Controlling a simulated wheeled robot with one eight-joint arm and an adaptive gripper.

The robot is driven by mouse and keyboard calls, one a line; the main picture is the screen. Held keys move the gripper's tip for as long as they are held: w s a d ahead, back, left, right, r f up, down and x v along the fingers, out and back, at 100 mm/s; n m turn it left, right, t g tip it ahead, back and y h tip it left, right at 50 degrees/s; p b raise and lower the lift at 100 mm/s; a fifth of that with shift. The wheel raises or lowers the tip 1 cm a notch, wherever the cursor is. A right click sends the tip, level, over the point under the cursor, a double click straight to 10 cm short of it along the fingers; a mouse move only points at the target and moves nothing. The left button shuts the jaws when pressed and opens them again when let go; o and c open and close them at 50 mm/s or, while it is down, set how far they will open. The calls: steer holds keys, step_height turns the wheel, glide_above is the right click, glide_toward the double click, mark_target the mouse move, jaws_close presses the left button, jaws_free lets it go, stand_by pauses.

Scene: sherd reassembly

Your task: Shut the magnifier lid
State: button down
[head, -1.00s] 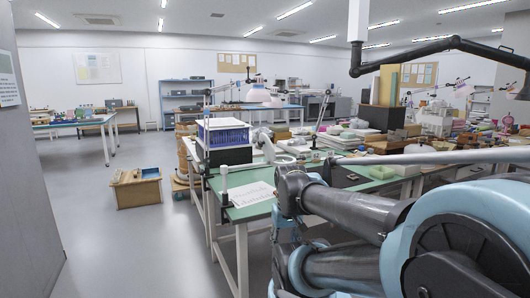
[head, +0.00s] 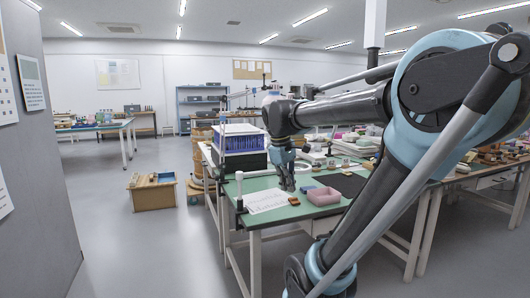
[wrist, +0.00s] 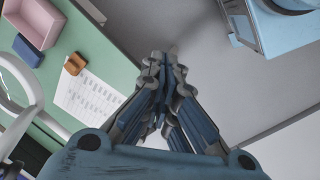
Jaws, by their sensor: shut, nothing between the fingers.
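The magnifier's white ring (wrist: 36,95) is cut off at the left edge of the wrist view. Its lid cannot be made out. In the head view, a white arm (head: 256,173) runs from a dark clamp post (head: 240,192) at the green table's front left corner towards my gripper (head: 287,184), which hides what lies behind it. My gripper points down over the front part of the table. In the wrist view, my gripper (wrist: 163,75) has its fingers together, empty, apart from the ring and to its right.
A printed sheet (head: 266,201), a brown block (head: 293,201), a pink tray (head: 323,196) and a black mat (head: 347,183) lie on the green tabletop (head: 285,213). A blue rack (head: 240,140) stands behind. Open floor (head: 160,245) lies to the left.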

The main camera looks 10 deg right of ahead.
steer(key=w+a+r+n+h, duration=0.2)
steer(key=w+a+r+n, duration=0.5)
steer(key=w, duration=0.3)
steer(key=w+a+r+n+h, duration=0.1)
steer(key=w+a+r+n, duration=0.4)
steer(key=w+r, duration=0.4)
steer(key=shift+m, duration=0.3)
steer(key=x, duration=0.3)
steer(key=a+x, duration=0.1)
steer(key=x, duration=0.2)
steer(key=w+x, duration=0.1)
steer(key=x, duration=0.2)
steer(key=shift+w+f, duration=0.1)
steer(key=shift+f, duration=0.5)
steer(key=d, duration=0.2)
steer(key=shift+w+d, duration=0.3)
steer(key=shift+d, duration=0.1)
steer(key=shift+w+d+r, duration=0.15)
steer(key=shift+d+r, duration=0.1)
steer(key=shift+d, duration=0.35)
steer(key=shift+d+r, duration=0.1)
steer(key=shift+d+r, duration=0.15)
steer(key=shift+d, duration=0.05)
